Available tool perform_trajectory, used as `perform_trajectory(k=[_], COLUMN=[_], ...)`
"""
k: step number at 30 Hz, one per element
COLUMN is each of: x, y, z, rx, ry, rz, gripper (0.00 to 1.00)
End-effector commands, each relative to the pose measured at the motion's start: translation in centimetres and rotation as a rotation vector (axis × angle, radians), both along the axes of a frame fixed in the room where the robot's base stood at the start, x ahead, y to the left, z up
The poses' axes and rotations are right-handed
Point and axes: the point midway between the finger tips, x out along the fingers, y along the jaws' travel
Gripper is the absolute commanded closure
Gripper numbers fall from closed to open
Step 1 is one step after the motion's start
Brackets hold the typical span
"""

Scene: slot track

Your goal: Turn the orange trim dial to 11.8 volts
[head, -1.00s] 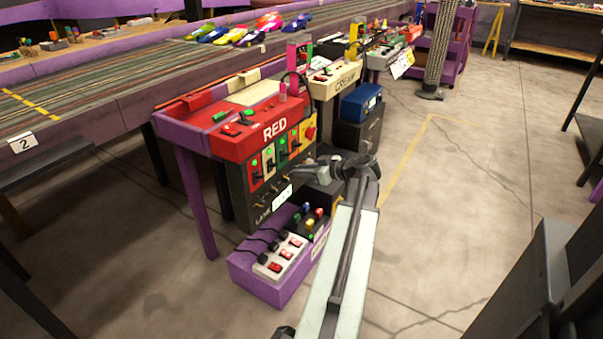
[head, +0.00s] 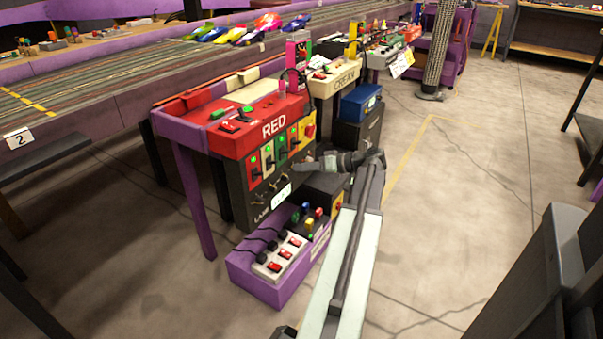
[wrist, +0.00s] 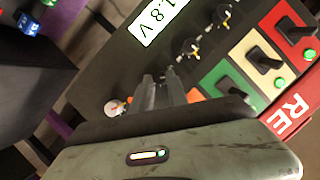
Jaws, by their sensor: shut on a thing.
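My gripper (wrist: 163,92) is shut at the dark control panel (wrist: 130,62) under the red RED box (head: 262,128). It also shows in the head view (head: 300,167), reaching the panel from the right.
Metal toggles (wrist: 189,47) stand close by on the panel, along with a green switch plate (wrist: 228,82) and a cream one (wrist: 257,50). A small white and orange knob (wrist: 116,107) is left of the fingers. A purple tray (head: 262,288) with a power strip lies below.

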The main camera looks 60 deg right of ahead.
Motion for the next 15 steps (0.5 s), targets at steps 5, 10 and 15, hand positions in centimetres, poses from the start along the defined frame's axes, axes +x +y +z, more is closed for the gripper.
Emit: perform_trajectory(k=[5,10,15], x=[0.27,0.24,0.23], y=[-0.24,-0.29,-0.32], z=[-0.11,-0.08,-0.01], rx=[0.101,0.163,0.194], ry=[-0.006,-0.006,-0.006], rz=[0.0,-0.003,-0.003], gripper=[1.0,1.0,1.0])
